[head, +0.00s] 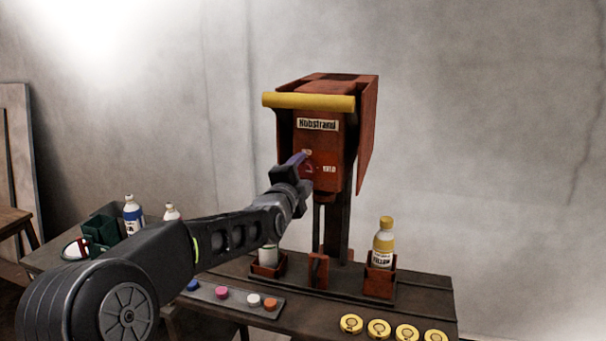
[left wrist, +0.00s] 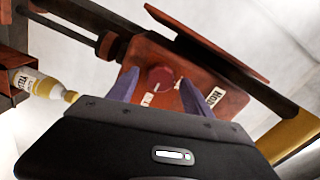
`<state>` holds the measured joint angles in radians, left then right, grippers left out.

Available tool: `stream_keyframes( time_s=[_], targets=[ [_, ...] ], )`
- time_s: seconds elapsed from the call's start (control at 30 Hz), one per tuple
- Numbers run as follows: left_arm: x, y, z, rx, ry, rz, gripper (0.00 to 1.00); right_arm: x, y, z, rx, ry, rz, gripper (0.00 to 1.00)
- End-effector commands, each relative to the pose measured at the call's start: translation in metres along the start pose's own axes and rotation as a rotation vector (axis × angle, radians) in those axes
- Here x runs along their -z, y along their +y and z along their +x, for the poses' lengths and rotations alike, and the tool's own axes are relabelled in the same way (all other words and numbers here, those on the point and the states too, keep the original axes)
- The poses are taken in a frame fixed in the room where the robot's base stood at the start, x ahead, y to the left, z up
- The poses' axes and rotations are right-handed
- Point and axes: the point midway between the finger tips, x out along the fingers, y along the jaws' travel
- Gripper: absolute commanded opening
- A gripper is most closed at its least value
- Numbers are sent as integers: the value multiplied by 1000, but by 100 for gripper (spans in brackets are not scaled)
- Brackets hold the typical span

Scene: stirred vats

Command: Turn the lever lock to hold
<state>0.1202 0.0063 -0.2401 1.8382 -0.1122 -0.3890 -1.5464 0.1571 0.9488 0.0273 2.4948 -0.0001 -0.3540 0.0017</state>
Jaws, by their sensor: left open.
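The lever lock is a dark red round knob (left wrist: 160,79) on the front of the rust-red machine (head: 318,130), with small white labels beside it. In the head view the knob is mostly hidden by my left gripper (head: 300,161), which reaches up to the machine's front from the lower left. In the left wrist view the two purple fingers (left wrist: 158,92) are apart, one on either side of the knob with gaps between. I cannot tell how deep the fingertips reach around it. My right gripper is not in view.
A yellow bar (head: 308,102) crosses the machine's top front. A yellow-capped bottle (head: 383,245) stands in a red holder at the right. Coloured buttons (head: 222,293) and several yellow discs (head: 379,328) lie along the front of the bench (head: 430,292). More bottles (head: 133,213) stand at the left.

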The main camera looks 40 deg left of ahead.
Motion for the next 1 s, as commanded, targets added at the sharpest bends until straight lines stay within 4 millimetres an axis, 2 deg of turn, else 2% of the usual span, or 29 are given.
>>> stream_keyframes(
  time_s=[0.4, 0.5, 1.0],
  targets=[
    [-1, 0, -60, 2, 0, -2, 59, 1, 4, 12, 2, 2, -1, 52],
    [0, 1, -70, 1, 0, 0, 59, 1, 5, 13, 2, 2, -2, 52],
    [0, 1, -74, -1, 1, 0, 59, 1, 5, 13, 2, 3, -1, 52]
  ],
)
